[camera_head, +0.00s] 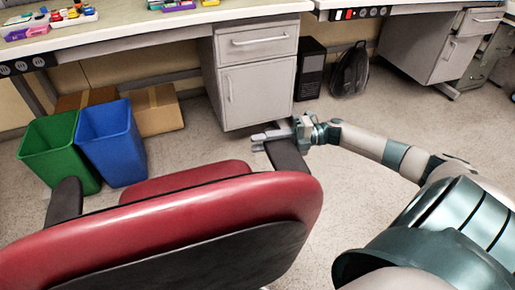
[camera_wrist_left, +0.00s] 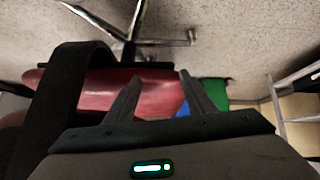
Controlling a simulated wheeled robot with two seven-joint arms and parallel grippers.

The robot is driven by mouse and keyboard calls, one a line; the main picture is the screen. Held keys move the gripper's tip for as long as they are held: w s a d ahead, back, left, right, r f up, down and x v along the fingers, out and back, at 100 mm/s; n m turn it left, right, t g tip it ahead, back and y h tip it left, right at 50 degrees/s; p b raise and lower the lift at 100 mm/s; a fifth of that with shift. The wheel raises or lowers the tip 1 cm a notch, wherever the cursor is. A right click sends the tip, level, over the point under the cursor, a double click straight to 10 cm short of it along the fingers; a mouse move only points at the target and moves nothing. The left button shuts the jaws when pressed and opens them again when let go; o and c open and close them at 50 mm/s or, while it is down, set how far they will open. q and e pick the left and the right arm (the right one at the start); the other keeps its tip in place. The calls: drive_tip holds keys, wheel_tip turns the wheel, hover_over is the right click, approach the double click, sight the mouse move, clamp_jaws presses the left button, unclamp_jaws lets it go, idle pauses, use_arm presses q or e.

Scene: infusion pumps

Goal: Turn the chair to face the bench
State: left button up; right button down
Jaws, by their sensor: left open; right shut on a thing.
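The chair's red backrest (camera_head: 190,215) fills the lower left of the head view, its black rear side toward me. The red seat (camera_head: 185,181) shows beyond it, on the side toward the bench (camera_head: 150,28). My right gripper (camera_head: 262,137) is shut on the chair's right armrest (camera_head: 287,156) at its front end. The left armrest (camera_head: 65,200) is free in the head view. My left gripper (camera_wrist_left: 158,75) is open and empty in the left wrist view, with the red chair part (camera_wrist_left: 98,90), a black armrest (camera_wrist_left: 62,95) and the metal chair base (camera_wrist_left: 132,42) behind its fingers.
A green bin (camera_head: 60,150) and a blue bin (camera_head: 110,145) stand left of the seat, by a cardboard box (camera_head: 157,110). A grey cabinet (camera_head: 256,90) is under the bench. A black computer case (camera_head: 310,70) and bag (camera_head: 350,72) stand right of it. Floor between is open.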

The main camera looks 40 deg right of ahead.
drive_tip(key=shift+w+d, duration=0.1)
drive_tip(key=shift+w, duration=0.05)
drive_tip(key=c, duration=1.5)
unclamp_jaws()
drive_tip(key=shift+s+d, duration=0.25)
drive_tip(key=shift+d, duration=0.15)
use_arm(q)
drive_tip(key=shift+w+d+r+t+h+b, duration=0.3)
drive_tip(key=shift+w+d+r+t+b, duration=0.2)
drive_tip(key=shift+w+r+t, duration=0.35)
use_arm(e)
drive_tip(key=v, duration=1.1)
